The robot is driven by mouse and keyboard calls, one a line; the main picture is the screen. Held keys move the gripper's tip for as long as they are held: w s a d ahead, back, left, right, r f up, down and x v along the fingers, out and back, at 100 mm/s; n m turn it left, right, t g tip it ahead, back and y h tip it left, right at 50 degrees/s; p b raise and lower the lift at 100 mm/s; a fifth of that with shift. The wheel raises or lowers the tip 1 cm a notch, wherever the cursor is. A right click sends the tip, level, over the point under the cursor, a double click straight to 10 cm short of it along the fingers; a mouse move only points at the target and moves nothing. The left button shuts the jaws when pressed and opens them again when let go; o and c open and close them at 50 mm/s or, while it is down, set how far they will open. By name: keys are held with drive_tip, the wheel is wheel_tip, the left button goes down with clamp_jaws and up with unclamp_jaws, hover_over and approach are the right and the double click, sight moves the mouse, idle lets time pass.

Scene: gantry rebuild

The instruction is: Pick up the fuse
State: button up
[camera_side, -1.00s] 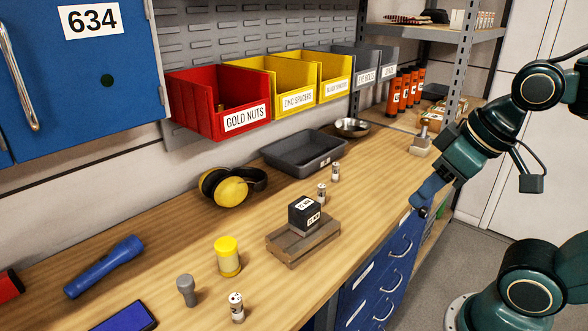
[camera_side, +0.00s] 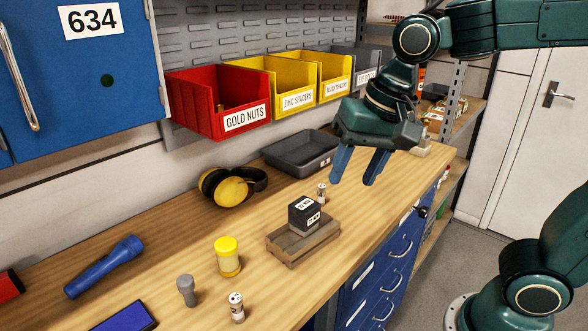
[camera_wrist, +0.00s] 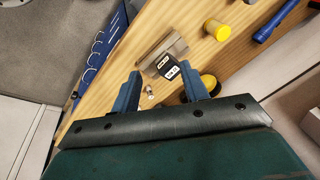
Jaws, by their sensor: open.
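Small pale cylinders with metal ends look like fuses. One fuse (camera_side: 236,307) stands upright at the front of the bench in the side view. Another fuse (camera_side: 321,193) stands behind the wooden block. A third, seen earlier farther back, is now hidden behind my gripper. My gripper (camera_side: 353,182) is open and empty, pointing down above the bench, behind and right of the wooden block. In the wrist view, small pale fuse-like pieces (camera_wrist: 150,92) show between my open fingers (camera_wrist: 160,76), too small to tell apart well.
A black labelled cube (camera_side: 304,214) rests on a wooden block (camera_side: 290,253). A yellow-lidded jar (camera_side: 228,258), grey knob (camera_side: 186,290), blue torch (camera_side: 105,267), ear muffs (camera_side: 232,187) and dark tray (camera_side: 285,160) surround it. Coloured bins (camera_side: 218,104) hang behind.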

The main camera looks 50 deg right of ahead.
drive_tip(key=w+a+f+m+g, duration=0.2)
drive_tip(key=w+a+m, duration=0.35)
drive_tip(key=a, duration=0.35)
drive_tip(key=m+g, duration=0.1)
drive_tip(key=m, duration=0.4)
hover_over(235, 298)
wheel_tip(235, 298, down, 6)
drive_tip(key=shift+n+h, duration=0.25)
drive_tip(key=shift+h, duration=0.15)
drive_tip(key=shift+w+f, duration=0.2)
drive_tip(key=shift+f, duration=3.9)
drive_tip(key=shift+f, duration=0.1)
drive_tip(key=shift+s+f, duration=0.15)
drive_tip(key=shift+f, duration=2.35)
clamp_jaws()
